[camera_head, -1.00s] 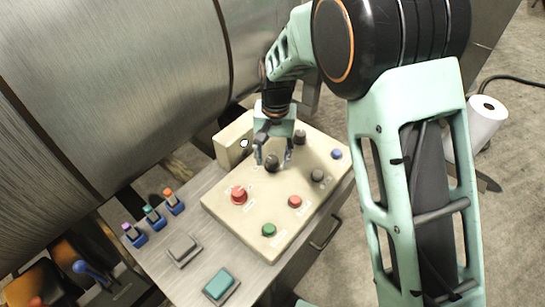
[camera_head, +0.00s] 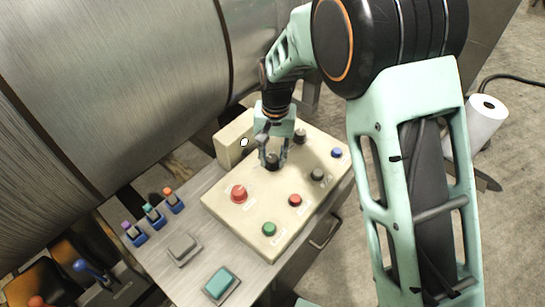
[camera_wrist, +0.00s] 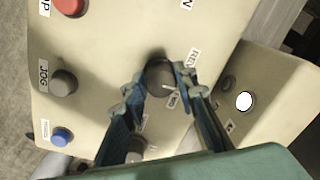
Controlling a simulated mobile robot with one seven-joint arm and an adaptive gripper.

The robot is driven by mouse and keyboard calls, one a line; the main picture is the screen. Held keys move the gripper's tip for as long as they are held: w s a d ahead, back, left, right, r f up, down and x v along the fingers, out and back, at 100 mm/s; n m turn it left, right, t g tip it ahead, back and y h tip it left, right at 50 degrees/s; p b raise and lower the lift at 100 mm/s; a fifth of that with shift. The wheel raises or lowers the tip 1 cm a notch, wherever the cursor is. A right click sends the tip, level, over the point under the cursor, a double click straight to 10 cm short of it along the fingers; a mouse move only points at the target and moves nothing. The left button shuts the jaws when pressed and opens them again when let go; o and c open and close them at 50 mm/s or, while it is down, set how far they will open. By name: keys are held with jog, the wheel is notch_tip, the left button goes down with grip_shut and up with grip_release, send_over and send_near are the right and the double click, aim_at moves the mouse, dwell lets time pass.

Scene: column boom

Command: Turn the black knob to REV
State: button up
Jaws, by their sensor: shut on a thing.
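The black knob (camera_head: 272,162) sits near the middle of the beige control panel (camera_head: 250,213) in the head view. It also shows in the wrist view (camera_wrist: 158,80) as a dark round knob with a pale pointer line aimed toward the lower right. A REV label (camera_wrist: 193,58) is printed beside it, up and to the right there. Other labels around the knob are partly hidden by my fingers. My gripper (camera_head: 272,157) comes down from above, its fingers on either side of the knob, shut on it. In the wrist view my gripper (camera_wrist: 155,82) straddles the knob.
On the panel are a large red button (camera_head: 239,194), a smaller red one (camera_head: 295,200), a green one (camera_head: 269,229), a blue one (camera_head: 337,153) and dark knobs (camera_head: 317,175). A raised beige box (camera_head: 234,143) stands close behind my gripper. A large metal cylinder (camera_head: 120,80) fills the back left.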

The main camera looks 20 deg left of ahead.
aim_at(274, 157)
jog(key=shift+n, duration=0.3)
jog(key=n+b, duration=0.1)
jog(key=n, duration=0.3)
jog(key=shift+w+b, duration=0.1)
jog(key=shift+b, duration=0.2)
jog(key=shift+n, duration=2)
jog(key=o, duration=1.2)
jog(key=shift+c, duration=0.2)
notch_tip(274, 157, up, 12)
jog(key=shift+w, duration=0.15)
jog(key=shift+d, duration=0.1)
